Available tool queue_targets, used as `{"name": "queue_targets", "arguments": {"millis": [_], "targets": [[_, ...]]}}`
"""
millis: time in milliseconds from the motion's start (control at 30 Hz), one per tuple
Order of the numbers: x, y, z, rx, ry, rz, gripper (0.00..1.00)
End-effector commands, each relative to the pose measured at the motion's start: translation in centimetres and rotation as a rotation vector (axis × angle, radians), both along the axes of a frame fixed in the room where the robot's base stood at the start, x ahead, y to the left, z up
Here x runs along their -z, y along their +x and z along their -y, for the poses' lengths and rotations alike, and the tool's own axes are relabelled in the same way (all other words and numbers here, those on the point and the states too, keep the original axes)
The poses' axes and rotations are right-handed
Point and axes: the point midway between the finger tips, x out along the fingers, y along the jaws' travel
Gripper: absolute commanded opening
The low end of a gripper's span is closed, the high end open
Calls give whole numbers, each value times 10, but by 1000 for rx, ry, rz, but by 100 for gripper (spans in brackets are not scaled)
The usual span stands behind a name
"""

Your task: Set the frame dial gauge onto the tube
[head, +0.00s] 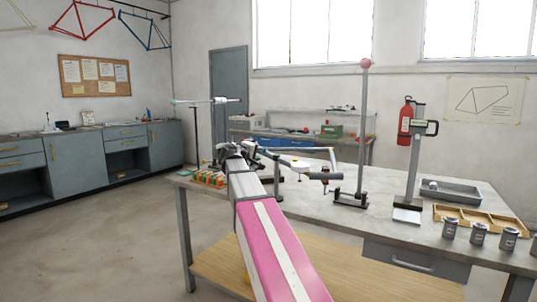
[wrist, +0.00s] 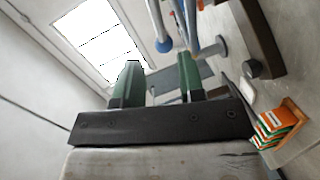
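My gripper (wrist: 160,82) has two green fingers with a clear gap between them, and nothing shows held there. In the head view my gripper (head: 234,150) is at the end of my pink and white arm, over the left part of the workbench. Pale tubes (head: 318,150) run just right of it. No round dial is clearly visible.
The workbench (head: 300,205) also holds a tall stand with a pink ball (head: 365,64), a grey tray (head: 460,193), a wooden divided tray (head: 480,220) and several grey cans (head: 479,234). Orange and green boxes (head: 208,178) sit at its left end. A white rod on a stand (head: 205,101) rises behind.

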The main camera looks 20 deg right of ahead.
Motion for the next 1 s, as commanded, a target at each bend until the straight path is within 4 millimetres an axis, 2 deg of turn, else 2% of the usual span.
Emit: {"name": "queue_targets", "arguments": {"millis": [200, 400, 600, 867, 900, 967, 1000], "targets": [[6, 25, 34, 2, 1, -1, 36], [11, 39, 57, 2, 1, -1, 36], [13, 45, 66, 0, 1, -1, 36], [13, 45, 67, 0, 2, 0, 36], [13, 45, 67, 0, 2, 0, 33], [13, 45, 67, 0, 2, 0, 14], [13, 45, 67, 0, 2, 0, 1]]}}
